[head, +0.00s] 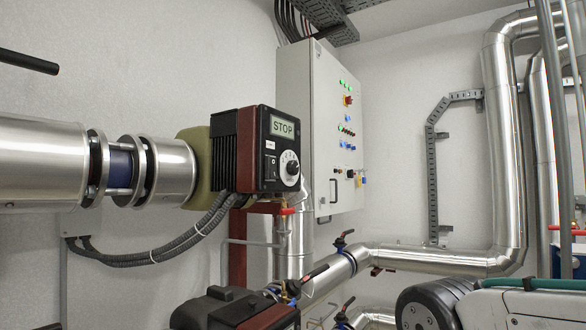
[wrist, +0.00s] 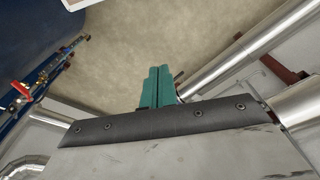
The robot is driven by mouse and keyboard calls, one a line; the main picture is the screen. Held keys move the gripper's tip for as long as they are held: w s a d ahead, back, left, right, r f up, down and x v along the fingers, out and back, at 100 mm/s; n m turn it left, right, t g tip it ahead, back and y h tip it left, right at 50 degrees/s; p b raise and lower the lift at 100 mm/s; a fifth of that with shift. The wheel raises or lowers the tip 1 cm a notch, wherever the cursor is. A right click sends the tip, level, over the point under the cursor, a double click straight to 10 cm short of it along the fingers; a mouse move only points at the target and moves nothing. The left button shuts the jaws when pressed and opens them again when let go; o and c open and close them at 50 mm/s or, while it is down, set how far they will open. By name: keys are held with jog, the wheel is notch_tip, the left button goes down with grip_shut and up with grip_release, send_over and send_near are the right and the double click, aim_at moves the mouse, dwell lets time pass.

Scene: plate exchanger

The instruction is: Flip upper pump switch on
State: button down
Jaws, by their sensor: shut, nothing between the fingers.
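The upper pump (head: 250,150) is a black and dark red box on the silver pipe. Its front shows a display reading STOP, a small black rocker switch (head: 271,167) and a round white dial (head: 291,168) to the right of the switch. The rocker's exact position is too small to tell. My gripper (wrist: 158,84) shows in the wrist view as two teal fingers pressed together with nothing between them. It points over a tan floor or wall surface, and the pump's switch is not visible in that view. My fingertips cannot be made out clearly in the head view.
A grey control cabinet (head: 320,130) with lit buttons stands right of the upper pump. A lower pump (head: 235,312) sits at the bottom. A silver pipe (head: 430,258) with blue-collared valves crosses the middle right. Grey cables (head: 160,255) hang below the upper pump.

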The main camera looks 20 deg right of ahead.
jog(key=w+d+r+m+t+y, duration=0.1)
jog(key=w+r+m+t+y, duration=0.1)
jog(key=w+r, duration=0.7)
jog(key=w+d+r+m+t+y, duration=0.2)
jog(key=w+r+m, duration=0.3)
jog(key=r, duration=1.5)
jog(key=w+d+r+m+t+y, duration=0.1)
jog(key=w+r+m+t+y, duration=0.1)
jog(key=w+r, duration=1.2)
jog(key=shift+w+d+r+m+t, duration=0.15)
jog(key=shift+d+r+m+t, duration=0.05)
jog(key=shift+r+m+t, duration=0.6)
send_near(276, 176)
notch_tip(276, 176, down, 4)
jog(key=w, duration=0.1)
jog(key=w+a, duration=0.3)
jog(key=shift+w, duration=0.1)
